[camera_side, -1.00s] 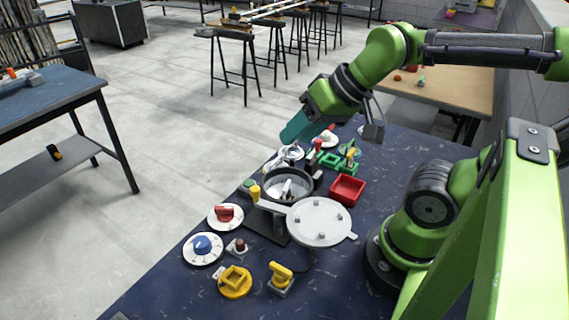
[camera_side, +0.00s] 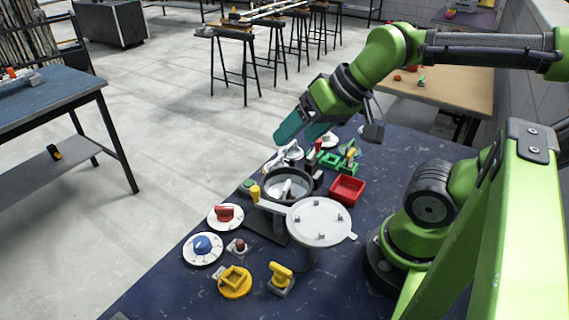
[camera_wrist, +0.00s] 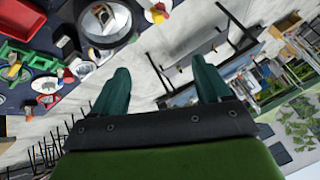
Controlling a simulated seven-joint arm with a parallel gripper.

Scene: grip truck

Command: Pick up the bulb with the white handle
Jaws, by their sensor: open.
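My gripper (camera_side: 304,132), with teal fingers, is open and empty above the far end of the dark blue table. Its fingers also show in the wrist view (camera_wrist: 160,68), apart, with floor and distant furniture behind them. I cannot make out for sure which thing is the bulb with the white handle. A white dial with a pale handle (camera_side: 292,151) stands just beneath the fingers.
A red open box (camera_side: 347,190) and a pale round lid (camera_side: 318,222) are near the bowl. Red (camera_side: 225,214) and blue (camera_side: 202,245) knobs on white dials line the left edge. Green parts (camera_side: 331,159) stand at the far end. Yellow pieces (camera_side: 235,281) are at the front.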

